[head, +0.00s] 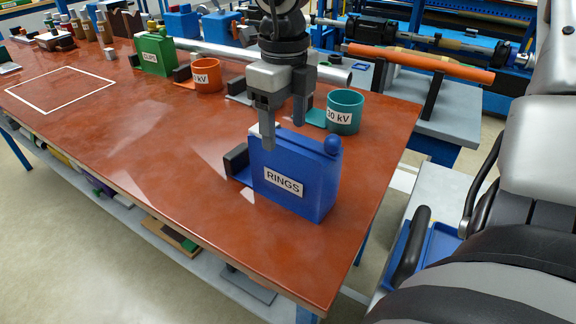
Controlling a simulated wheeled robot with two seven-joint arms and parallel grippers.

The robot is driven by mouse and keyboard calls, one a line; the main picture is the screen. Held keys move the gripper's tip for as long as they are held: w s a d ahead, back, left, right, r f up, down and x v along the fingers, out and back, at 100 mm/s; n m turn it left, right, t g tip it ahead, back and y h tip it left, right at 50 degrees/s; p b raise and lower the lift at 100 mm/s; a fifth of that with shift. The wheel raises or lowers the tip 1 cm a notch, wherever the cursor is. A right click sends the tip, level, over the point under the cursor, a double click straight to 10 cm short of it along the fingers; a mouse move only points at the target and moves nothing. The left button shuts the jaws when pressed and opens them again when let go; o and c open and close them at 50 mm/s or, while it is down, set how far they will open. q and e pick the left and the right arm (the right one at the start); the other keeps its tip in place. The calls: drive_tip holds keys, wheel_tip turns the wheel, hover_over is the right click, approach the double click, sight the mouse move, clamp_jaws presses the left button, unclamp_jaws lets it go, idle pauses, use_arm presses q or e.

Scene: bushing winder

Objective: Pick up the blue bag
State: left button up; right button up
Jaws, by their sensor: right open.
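The blue bag (295,180), a box-like shape with a white "RINGS" label, stands upright near the right end of the red-brown table (190,155). A round blue knob shows at its top right corner. My right gripper (284,122) points down from above, open, with its fingertips at the upper left part of the bag. The nearer finger overlaps the bag's top left corner in the picture; I cannot tell whether it touches. My left gripper is not in view.
A black block (236,159) stands just left of the bag. A teal "30 kV" cup (345,110), an orange cup (207,77) and a green "CLIPS" bag (154,54) stand farther back. A white-outlined square (62,88) at the left is empty. The table's middle is clear.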

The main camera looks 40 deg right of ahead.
sight(278, 162)
drive_tip(key=f, duration=0.6)
drive_tip(key=shift+s+d+f+p, duration=0.2)
drive_tip(key=shift+p, duration=0.1)
drive_tip(key=c, duration=1.2)
drive_tip(key=shift+o, duration=0.2)
drive_tip(key=shift+r, duration=0.1)
